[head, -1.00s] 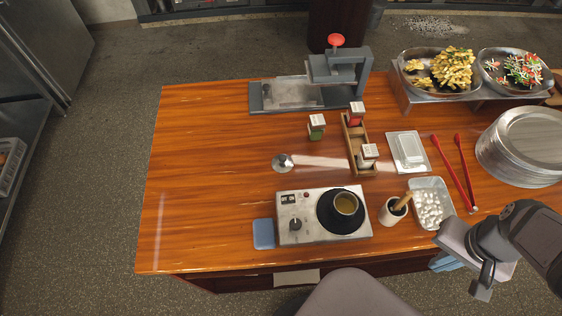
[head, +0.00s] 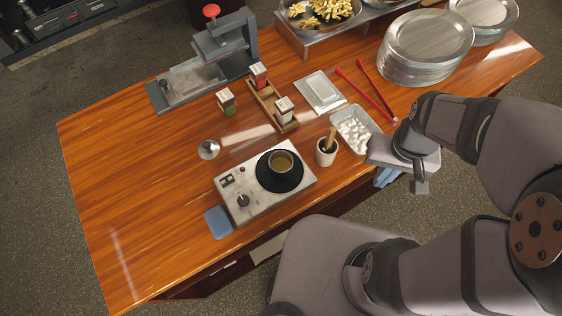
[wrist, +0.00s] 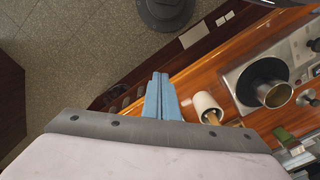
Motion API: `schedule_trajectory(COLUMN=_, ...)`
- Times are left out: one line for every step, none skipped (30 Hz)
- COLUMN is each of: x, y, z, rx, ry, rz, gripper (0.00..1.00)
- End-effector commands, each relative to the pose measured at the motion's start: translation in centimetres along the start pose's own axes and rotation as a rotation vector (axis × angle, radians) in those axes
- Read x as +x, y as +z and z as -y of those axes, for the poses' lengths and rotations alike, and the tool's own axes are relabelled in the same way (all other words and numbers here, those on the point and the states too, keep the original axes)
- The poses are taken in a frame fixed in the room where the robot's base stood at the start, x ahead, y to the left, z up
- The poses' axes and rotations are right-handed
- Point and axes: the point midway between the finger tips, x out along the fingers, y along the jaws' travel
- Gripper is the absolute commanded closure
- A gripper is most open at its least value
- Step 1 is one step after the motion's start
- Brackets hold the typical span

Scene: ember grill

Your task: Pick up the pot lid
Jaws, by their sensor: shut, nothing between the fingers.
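The pot lid (head: 208,149), a small silver disc with a knob, lies on the wooden table behind and left of the portable stove (head: 240,205). In the wrist view, a small silver round thing at the right edge looks like the lid (wrist: 307,98). The pot (head: 281,162) sits on the stove's black burner and also shows in the wrist view (wrist: 274,93). My gripper (head: 386,178) is at the table's front edge, right of the stove and far from the lid. Its blue fingers (wrist: 160,78) are together and empty.
The table's left part is clear.

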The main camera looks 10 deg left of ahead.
Motion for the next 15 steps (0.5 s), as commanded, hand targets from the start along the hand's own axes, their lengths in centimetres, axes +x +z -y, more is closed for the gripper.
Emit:
schedule_trajectory(x=0.0, y=0.0, z=0.0, rx=0.0, ry=0.0, rz=0.0, gripper=1.0)
schedule_trajectory(x=0.0, y=0.0, z=0.0, rx=0.0, ry=0.0, rz=0.0, gripper=1.0)
schedule_trajectory(x=0.0, y=0.0, z=0.0, rx=0.0, ry=0.0, rz=0.0, gripper=1.0)
schedule_trajectory(x=0.0, y=0.0, z=0.0, rx=0.0, ry=0.0, rz=0.0, gripper=1.0)
schedule_trajectory(x=0.0, y=0.0, z=0.0, rx=0.0, ry=0.0, rz=0.0, gripper=1.0)
schedule_trajectory(x=0.0, y=0.0, z=0.0, rx=0.0, ry=0.0, rz=0.0, gripper=1.0)
schedule_trajectory(x=0.0, y=0.0, z=0.0, rx=0.0, ry=0.0, rz=0.0, gripper=0.98)
schedule_trajectory(x=0.0, y=0.0, z=0.0, rx=0.0, ry=0.0, rz=0.0, gripper=0.9)
schedule_trajectory(x=0.0, y=0.0, z=0.0, rx=0.0, ry=0.0, rz=0.0, gripper=0.81)
schedule_trajectory(x=0.0, y=0.0, z=0.0, rx=0.0, ry=0.0, rz=0.0, gripper=0.74)
schedule_trajectory(x=0.0, y=0.0, z=0.0, rx=0.0, ry=0.0, rz=0.0, gripper=0.67)
schedule_trajectory(x=0.0, y=0.0, z=0.0, rx=0.0, ry=0.0, rz=0.0, gripper=0.57)
schedule_trajectory(x=0.0, y=0.0, z=0.0, rx=0.0, ry=0.0, rz=0.0, gripper=0.5)
schedule_trajectory(x=0.0, y=0.0, z=0.0, rx=0.0, ry=0.0, rz=0.0, gripper=0.43)
schedule_trajectory(x=0.0, y=0.0, z=0.0, rx=0.0, ry=0.0, rz=0.0, gripper=0.34)
